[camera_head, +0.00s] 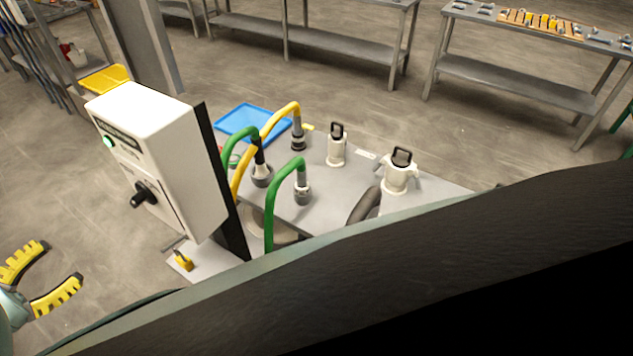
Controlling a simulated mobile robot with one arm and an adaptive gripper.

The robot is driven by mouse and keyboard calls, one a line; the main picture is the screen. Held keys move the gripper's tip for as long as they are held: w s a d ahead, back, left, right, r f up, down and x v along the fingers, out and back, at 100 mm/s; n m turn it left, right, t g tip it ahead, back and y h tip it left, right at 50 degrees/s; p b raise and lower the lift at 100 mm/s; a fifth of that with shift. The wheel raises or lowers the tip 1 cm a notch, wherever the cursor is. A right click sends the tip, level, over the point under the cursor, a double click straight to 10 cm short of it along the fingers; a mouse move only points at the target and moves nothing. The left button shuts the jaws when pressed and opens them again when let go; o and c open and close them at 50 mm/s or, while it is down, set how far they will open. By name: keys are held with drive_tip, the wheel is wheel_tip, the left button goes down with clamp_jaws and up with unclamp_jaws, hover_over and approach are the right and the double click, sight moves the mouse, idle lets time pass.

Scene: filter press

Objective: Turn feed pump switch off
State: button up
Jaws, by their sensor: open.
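The feed pump switch looks to be the black rotary knob (145,194) on the front of a white control box (180,150) at the left of the view. Its label is too small to read. A lit green lamp (109,142) sits above the knob. My gripper (62,268) is at the lower left, with two yellow ridged fingers spread apart and nothing between them. It is apart from the box, below and to the left of the knob.
A yellow padlock (184,262) rests below the box. Green hoses (270,205) and yellow hoses (275,117), white fittings (337,150) and a blue tray (252,121) are to the right. My dark arm covers the lower right.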

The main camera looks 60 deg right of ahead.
sight(133, 204)
drive_tip(key=d+p, duration=0.1)
drive_tip(key=d, duration=0.4)
drive_tip(key=d+p, duration=0.1)
drive_tip(key=d, duration=0.4)
drive_tip(key=d+p, duration=0.2)
drive_tip(key=d, duration=0.3)
drive_tip(key=shift+w+d, duration=0.3)
clamp_jaws()
